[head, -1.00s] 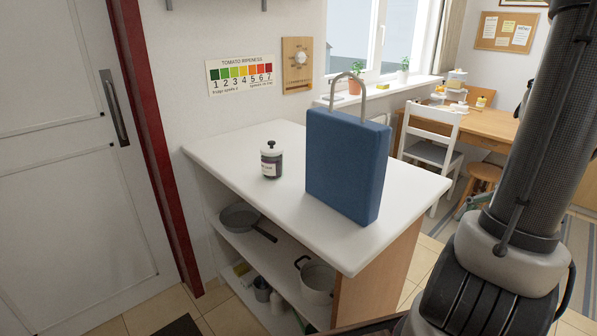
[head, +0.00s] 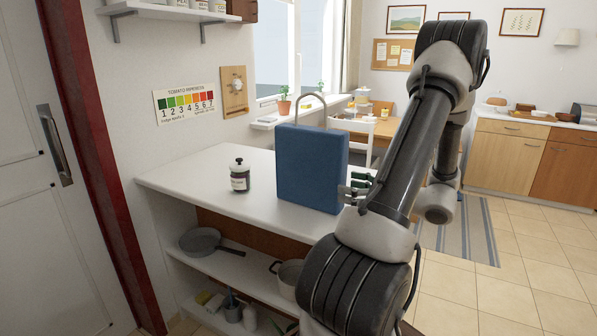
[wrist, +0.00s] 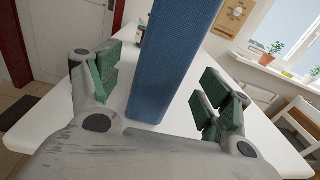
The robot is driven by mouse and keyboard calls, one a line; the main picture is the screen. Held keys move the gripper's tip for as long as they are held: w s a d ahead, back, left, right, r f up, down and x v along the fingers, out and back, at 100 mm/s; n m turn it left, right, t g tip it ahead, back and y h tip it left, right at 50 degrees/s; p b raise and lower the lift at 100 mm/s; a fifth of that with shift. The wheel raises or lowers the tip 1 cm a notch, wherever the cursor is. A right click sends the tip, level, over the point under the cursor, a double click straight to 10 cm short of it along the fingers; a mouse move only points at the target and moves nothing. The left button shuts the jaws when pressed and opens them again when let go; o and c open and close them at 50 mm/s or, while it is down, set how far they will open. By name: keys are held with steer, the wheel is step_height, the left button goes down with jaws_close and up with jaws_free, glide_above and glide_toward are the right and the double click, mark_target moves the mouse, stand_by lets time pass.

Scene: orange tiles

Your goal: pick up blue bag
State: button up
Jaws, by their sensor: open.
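The blue bag (head: 311,165) stands upright on the white counter (head: 208,172), with a grey loop handle above its top. In the wrist view the blue bag (wrist: 172,60) rises between the two open fingers of my gripper (wrist: 160,95), with a gap to the green pads on each side. In the head view my gripper (head: 357,187) is at the bag's right side, partly hidden behind my arm. The handle is out of the wrist view.
Shelves below hold a pan (head: 200,241) and a pot (head: 288,278). A wall shelf (head: 170,12) hangs above. A white chair (wrist: 298,118) stands beyond the counter. Tiled floor is free at right.

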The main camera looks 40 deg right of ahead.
mark_target(328, 148)
steer(key=shift+w+r, duration=0.1)
steer(key=shift+r, duration=0.25)
steer(key=shift+w, duration=0.15)
steer(key=x, duration=0.7)
steer(key=shift+w+f, duration=0.1)
steer(key=shift+w, duration=0.1)
steer(key=c, duration=1.1)
step_height(328, 148, up, 10)
steer(key=shift+r, duration=0.1)
